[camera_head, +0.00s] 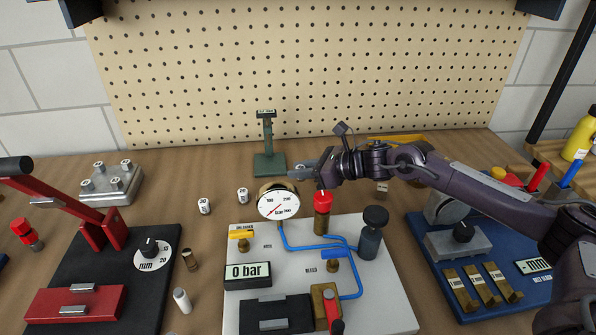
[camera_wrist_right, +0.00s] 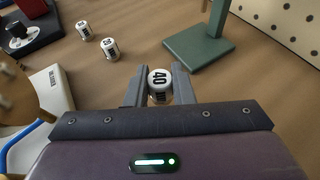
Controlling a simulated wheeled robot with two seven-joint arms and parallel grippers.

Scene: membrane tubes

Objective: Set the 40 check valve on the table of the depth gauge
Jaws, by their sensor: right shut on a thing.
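The 40 check valve (camera_wrist_right: 159,84) is a small white cylinder with a black 40 on its top. My right gripper (camera_wrist_right: 159,90) is shut on it, one finger on each side. In the head view my right gripper (camera_head: 303,168) holds it just right of the depth gauge and above the bench. The depth gauge (camera_head: 267,135) is a green stand with a post and a small head. Its flat green table (camera_head: 270,168) looks bare; in the wrist view the table (camera_wrist_right: 200,47) lies beyond and right of the valve, apart from it. My left gripper is not in view.
Two similar white cylinders (camera_head: 204,206) (camera_head: 243,195) stand left of the dial gauge (camera_head: 278,202). The grey test panel (camera_head: 395,290) with blue tubing is in front. A red press (camera_head: 80,300) is at left, a blue block (camera_head: 500,300) at right. A pegboard (camera_head: 300,70) closes the back.

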